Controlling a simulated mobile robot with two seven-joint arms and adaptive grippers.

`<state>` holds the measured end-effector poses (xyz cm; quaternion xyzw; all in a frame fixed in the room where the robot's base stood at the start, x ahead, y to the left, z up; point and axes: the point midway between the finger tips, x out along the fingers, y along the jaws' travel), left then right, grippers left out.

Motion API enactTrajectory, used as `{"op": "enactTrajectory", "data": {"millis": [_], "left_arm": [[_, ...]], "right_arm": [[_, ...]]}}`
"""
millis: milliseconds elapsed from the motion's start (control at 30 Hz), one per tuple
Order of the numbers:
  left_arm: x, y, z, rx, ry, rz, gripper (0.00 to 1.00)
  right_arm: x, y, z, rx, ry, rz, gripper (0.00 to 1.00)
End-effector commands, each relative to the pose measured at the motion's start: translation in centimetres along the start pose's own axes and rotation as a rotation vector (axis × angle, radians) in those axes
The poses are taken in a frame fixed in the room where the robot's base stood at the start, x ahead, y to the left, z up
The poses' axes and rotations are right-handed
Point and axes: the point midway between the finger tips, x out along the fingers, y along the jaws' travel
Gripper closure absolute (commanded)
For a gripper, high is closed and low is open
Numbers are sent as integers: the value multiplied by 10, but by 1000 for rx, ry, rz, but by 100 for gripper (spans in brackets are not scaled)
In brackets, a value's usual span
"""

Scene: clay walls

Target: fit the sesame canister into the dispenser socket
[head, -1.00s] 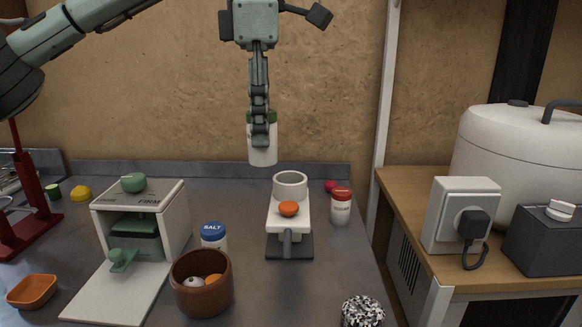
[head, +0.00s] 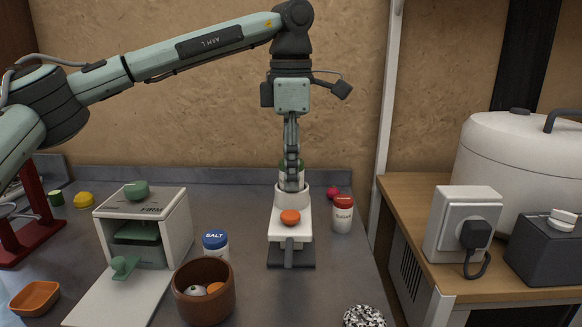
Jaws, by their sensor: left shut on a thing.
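The sesame canister (head: 283,178), white with a green top, stands upright in my left gripper. My left gripper (head: 291,183) points straight down and is shut on it. The dispenser (head: 303,230) is white on a dark base with an orange knob (head: 290,217). Its round white socket (head: 293,205) is directly under the gripper. The canister's lower part is hidden by the socket's front wall, so it appears to be inside the ring. How deep it sits cannot be seen. The fingers cover much of the canister, and its label does not show. My right gripper is not in view.
A sugar canister (head: 342,214) with a red lid stands right of the dispenser. A salt canister (head: 216,245) and a brown bowl (head: 204,303) stand to its left, near a white press box (head: 182,230). The counter front right of the dispenser is mostly clear.

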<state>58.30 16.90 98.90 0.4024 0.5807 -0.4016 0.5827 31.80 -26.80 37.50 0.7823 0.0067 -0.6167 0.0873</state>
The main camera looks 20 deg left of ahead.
Motion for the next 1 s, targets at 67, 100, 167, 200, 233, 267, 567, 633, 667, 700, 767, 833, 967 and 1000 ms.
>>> {"op": "enactTrajectory", "data": {"millis": [67,100,167,200,233,267,567,633,667,700,767,833,967,1000], "left_arm": [[1,0,0,0,0,0,95],[2,0,0,0,0,0,95],[4,0,0,0,0,0,95],[3,0,0,0,0,0,59],[3,0,0,0,0,0,56],[3,0,0,0,0,0,52],[3,0,0,0,0,0,44],[1,0,0,0,0,0,44],[0,0,0,0,0,0,44],[-3,0,0,0,0,1,44],[-8,0,0,-1,-1,1,44],[-20,0,1,0,-1,2,44],[-49,1,1,0,-1,2,44],[-58,0,1,0,-2,2,44]], "right_arm": [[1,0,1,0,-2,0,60],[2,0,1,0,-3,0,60],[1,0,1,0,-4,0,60],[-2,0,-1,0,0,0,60],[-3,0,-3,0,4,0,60],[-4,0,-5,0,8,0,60],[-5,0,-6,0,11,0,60],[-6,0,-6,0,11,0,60],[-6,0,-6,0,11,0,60],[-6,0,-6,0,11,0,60],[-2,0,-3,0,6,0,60],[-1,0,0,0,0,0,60],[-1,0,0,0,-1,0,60],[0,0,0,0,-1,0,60]]}}
